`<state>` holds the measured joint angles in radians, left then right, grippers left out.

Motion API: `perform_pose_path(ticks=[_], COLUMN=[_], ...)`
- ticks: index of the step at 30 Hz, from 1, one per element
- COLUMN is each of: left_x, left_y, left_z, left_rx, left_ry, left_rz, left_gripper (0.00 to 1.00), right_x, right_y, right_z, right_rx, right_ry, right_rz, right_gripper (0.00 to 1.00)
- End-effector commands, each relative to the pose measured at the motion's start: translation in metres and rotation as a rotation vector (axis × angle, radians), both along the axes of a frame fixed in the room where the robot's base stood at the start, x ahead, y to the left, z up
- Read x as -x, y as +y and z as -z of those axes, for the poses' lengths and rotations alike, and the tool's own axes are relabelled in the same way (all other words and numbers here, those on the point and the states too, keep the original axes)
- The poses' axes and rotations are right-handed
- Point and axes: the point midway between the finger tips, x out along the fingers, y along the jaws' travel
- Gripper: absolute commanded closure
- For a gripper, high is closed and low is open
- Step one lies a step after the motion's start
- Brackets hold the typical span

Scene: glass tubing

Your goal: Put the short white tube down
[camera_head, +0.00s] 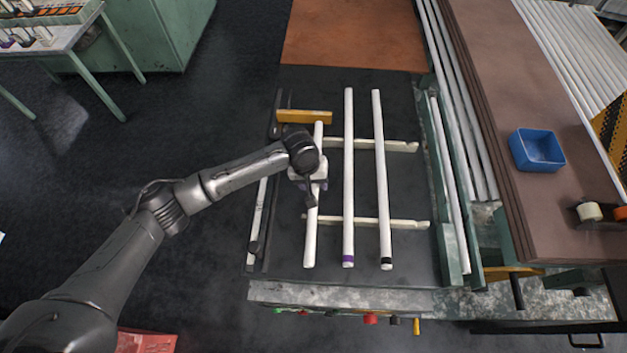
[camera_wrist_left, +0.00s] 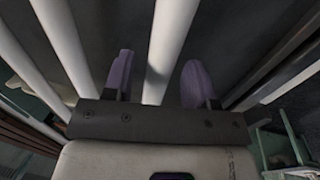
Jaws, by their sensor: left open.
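The short white tube (camera_head: 311,238) lies on the dark bench at the left of a row of three white tubes. It rests across two cream support bars. My left gripper (camera_head: 314,187) is over its middle and hides part of it. In the left wrist view the tube (camera_wrist_left: 168,40) runs between the two purple fingers of my left gripper (camera_wrist_left: 157,70). The fingers are apart, with a gap showing on each side of the tube. My right gripper is in neither view.
A tube with a purple end (camera_head: 348,180) and one with a black end (camera_head: 380,180) lie to the right. A yellow block (camera_head: 303,117) is at the short tube's far end. A blue bin (camera_head: 537,150) stands on the brown table at right.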

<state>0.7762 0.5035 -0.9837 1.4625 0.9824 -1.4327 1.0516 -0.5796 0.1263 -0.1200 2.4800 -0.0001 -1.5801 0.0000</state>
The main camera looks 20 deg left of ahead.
Motion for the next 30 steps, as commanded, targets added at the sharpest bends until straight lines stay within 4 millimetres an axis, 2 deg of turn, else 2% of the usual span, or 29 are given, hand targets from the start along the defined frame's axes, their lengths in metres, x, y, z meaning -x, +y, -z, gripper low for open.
perform_pose_path(ticks=[6, 10, 21, 30], left_x=[0.000, -0.001, 0.004, 0.006], left_y=[0.000, 0.000, 0.013, 0.020], left_z=[-0.002, -0.012, -0.083, -0.120], left_rx=[0.000, 0.000, 0.001, 0.001], left_ry=[-0.001, -0.004, -0.002, 0.000], left_rz=[0.001, 0.001, 0.000, 0.000], left_gripper=[0.48, 0.48, 0.48, 0.48], right_x=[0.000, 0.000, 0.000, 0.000], right_y=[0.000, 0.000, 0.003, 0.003], right_z=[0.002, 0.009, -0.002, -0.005], right_rx=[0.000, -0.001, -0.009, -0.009], right_ry=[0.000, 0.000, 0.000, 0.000], right_rz=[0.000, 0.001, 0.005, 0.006], right_gripper=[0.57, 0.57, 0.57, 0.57])
